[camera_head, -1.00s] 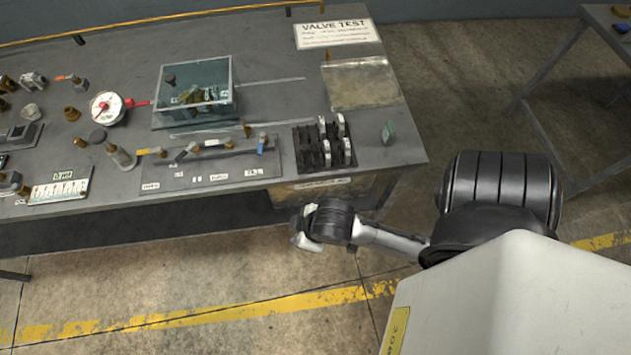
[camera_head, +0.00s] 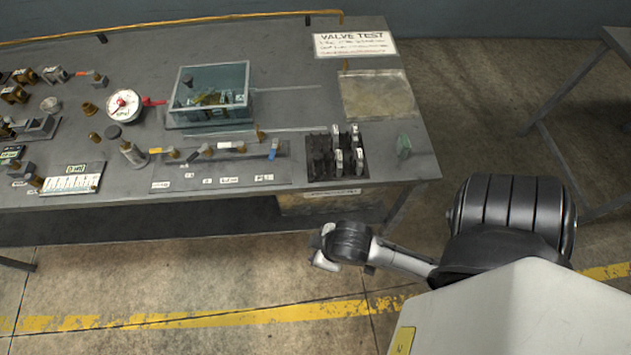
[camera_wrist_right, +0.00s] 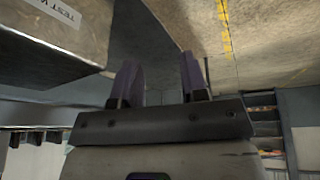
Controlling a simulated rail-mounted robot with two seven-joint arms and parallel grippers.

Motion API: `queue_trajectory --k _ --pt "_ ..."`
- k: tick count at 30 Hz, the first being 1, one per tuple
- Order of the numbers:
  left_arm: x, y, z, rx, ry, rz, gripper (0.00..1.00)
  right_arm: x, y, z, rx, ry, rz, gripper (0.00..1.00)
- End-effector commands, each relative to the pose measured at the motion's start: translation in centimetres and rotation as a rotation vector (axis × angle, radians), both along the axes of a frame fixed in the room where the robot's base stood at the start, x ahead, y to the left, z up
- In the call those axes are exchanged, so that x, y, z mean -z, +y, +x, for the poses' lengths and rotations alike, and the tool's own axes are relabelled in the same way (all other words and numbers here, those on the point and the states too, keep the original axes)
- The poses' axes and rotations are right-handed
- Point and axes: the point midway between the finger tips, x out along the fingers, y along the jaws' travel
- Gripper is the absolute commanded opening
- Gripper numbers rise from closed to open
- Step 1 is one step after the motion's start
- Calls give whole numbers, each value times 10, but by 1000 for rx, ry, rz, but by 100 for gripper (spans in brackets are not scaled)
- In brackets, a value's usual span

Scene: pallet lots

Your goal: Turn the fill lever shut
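The valve strip (camera_head: 240,176) lies along the bench's front edge with small labels I cannot read. It carries a lever with an orange-yellow end (camera_head: 156,150) at its left, a grey lever (camera_head: 206,151) near the middle, and a blue lever (camera_head: 274,149) at its right. I cannot tell which is the fill lever. My right gripper (camera_head: 322,248) is in front of and below the bench edge, apart from the strip. In the right wrist view its two fingers (camera_wrist_right: 158,82) stand apart with nothing between them. My left gripper is not in view.
A clear tank (camera_head: 218,118) and a round gauge (camera_head: 124,106) stand behind the strip. The bench edge and a box below (camera_head: 330,203) lie near my right gripper.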

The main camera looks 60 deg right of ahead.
Motion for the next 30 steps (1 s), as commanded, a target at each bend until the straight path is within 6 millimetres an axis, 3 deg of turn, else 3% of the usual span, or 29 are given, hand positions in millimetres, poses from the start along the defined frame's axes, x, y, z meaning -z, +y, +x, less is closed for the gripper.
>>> queue_trajectory --k 5,9,13,18,21,26,27,30 --pt "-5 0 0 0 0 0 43 -34 -10 65 -111 -293 -148 40" --pt "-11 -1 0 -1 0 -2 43 -102 -12 139 -293 -695 -387 40" --pt "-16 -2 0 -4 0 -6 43 -178 3 185 -497 -1074 -656 40" --pt "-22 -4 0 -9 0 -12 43 -265 43 204 -802 -1529 -1049 40" --pt "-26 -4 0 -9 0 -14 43 -297 72 199 -1010 -1767 -1297 40" --pt "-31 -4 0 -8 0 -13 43 -312 108 180 -1405 -2082 -1699 40" --pt "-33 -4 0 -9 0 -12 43 -309 113 175 1480 2087 1748 40" --pt "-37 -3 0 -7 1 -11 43 -293 114 168 1424 1736 1551 40"
